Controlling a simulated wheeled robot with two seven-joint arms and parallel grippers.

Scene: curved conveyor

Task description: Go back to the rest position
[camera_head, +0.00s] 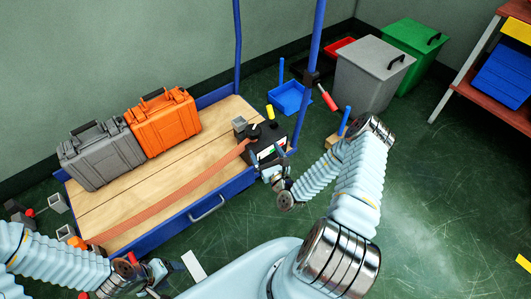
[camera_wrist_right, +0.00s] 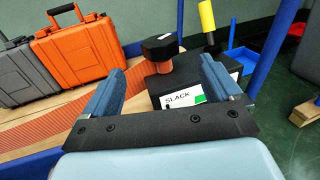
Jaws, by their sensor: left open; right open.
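My right gripper (camera_head: 268,166) is open at the front right of the wooden cart, close to a black box (camera_head: 268,137). In the right wrist view its two blue fingers (camera_wrist_right: 163,88) are apart with nothing between them. Whether the fingers touch the box cannot be told. My left gripper (camera_head: 150,280) is open low at the left, in front of the cart's front edge, seen only in part.
The blue-framed cart (camera_head: 215,208) carries a grey case (camera_head: 100,155), an orange case (camera_head: 163,122) and an orange strap (camera_head: 175,197). Blue posts (camera_head: 313,40) rise beside it. Bins (camera_head: 372,75) stand at the back right. The floor (camera_head: 460,200) at right is mostly clear.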

